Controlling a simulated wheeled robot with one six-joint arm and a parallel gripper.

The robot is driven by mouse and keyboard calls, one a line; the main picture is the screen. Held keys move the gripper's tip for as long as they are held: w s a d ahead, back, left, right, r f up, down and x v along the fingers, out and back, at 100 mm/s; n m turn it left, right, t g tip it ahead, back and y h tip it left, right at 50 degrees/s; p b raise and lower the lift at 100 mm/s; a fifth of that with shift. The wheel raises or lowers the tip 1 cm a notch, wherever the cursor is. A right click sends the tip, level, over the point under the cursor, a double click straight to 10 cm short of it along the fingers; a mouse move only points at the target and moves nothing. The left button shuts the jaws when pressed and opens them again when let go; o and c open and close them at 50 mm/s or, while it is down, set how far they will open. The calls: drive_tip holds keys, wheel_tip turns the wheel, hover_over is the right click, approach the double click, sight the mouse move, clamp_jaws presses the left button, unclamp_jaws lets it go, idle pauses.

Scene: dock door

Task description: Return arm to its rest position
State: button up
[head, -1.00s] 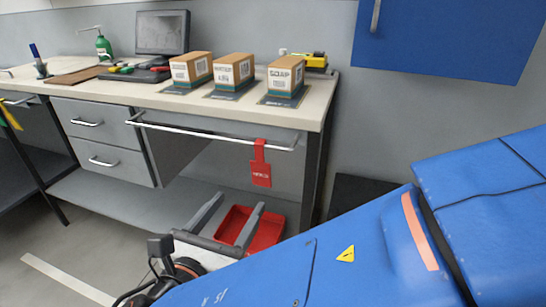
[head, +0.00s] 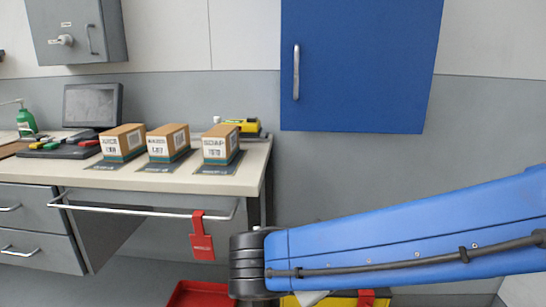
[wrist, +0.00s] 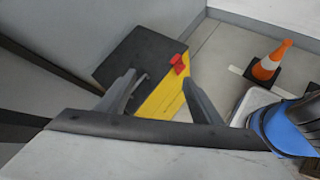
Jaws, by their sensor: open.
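My blue arm stretches in from the right in the head view, nearly level, and its dark joint is in front of the desk's right end. My gripper is not seen in the head view. In the wrist view my gripper (wrist: 158,77) is open, its two dark fingers spread with nothing held between them. Beyond the fingers are a dark panel (wrist: 132,58) and a yellow object with a red part (wrist: 180,64), apart from the gripper as far as I can tell.
Three cartons (head: 220,146) stand on the desk (head: 150,182). A red tag (head: 202,240) hangs from its rail. A blue cabinet (head: 370,60) is on the wall, and a red bin (head: 198,294) is below. A traffic cone (wrist: 270,64) stands on the floor.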

drive_tip(key=s+d+f+m+g+y, duration=0.1)
drive_tip(key=s+d+f+m+y, duration=0.1)
drive_tip(key=s+d+m, duration=0.3)
drive_tip(key=s+d+f+m+g+y, duration=0.2)
drive_tip(key=s+d+m+y, duration=0.3)
drive_tip(key=d+m, duration=0.8)
drive_tip(key=m, duration=0.4)
idle(2.0)
